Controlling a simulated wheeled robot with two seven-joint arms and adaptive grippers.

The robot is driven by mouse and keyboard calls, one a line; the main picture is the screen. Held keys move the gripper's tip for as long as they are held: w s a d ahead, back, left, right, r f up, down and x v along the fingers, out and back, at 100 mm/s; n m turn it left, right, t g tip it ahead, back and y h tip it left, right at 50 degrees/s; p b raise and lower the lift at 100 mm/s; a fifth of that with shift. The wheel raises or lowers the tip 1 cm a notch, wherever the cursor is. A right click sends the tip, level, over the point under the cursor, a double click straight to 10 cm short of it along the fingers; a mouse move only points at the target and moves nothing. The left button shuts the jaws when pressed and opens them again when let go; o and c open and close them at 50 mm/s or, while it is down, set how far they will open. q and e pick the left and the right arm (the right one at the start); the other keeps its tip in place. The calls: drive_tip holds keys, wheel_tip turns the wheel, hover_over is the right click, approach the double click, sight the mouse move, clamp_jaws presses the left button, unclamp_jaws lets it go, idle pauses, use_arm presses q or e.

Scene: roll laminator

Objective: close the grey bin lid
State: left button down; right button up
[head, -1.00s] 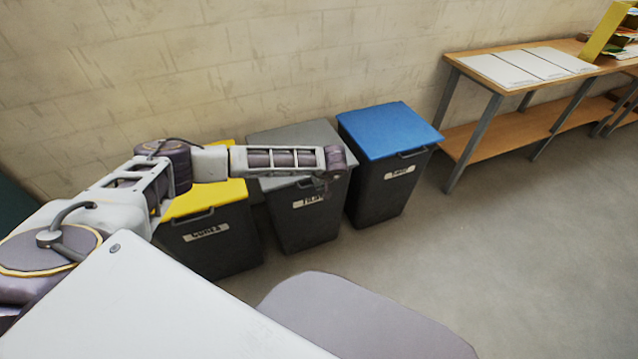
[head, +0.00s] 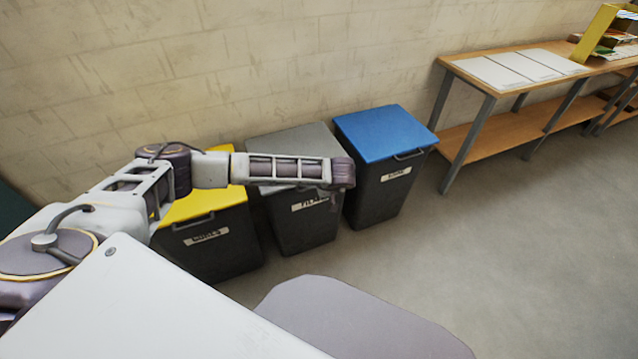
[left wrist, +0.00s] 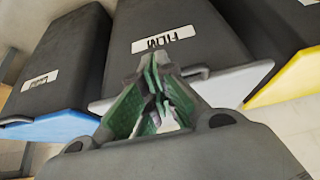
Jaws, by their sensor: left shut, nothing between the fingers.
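The grey lid (head: 297,141) lies flat on top of the dark bin labelled FILM (head: 305,228), between two other bins. No gap shows under its visible edges in the head view, though my arm crosses part of its front. In the left wrist view the picture is inverted, and the grey lid (left wrist: 232,84) and its handle show beside the fingers. My left gripper (left wrist: 154,66) is shut and empty, close to the lid's front edge; I cannot tell whether it touches. In the head view my left wrist hides most of it. My right gripper is not in view.
A yellow-lidded bin (head: 212,246) stands on the left and a blue-lidded bin (head: 385,190) on the right, close beside the grey one. A wooden table (head: 515,62) with white sheets stands further right. Floor in front is clear. The wall is behind.

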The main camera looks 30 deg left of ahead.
use_arm(q)
drive_tip(key=shift+s+d+f, duration=0.15)
drive_tip(key=shift+s+d, duration=0.5)
drive_tip(key=shift+d, duration=0.05)
drive_tip(key=shift+s+d+f, duration=0.1)
drive_tip(key=shift+s+d, duration=0.5)
drive_tip(key=shift+d, duration=0.1)
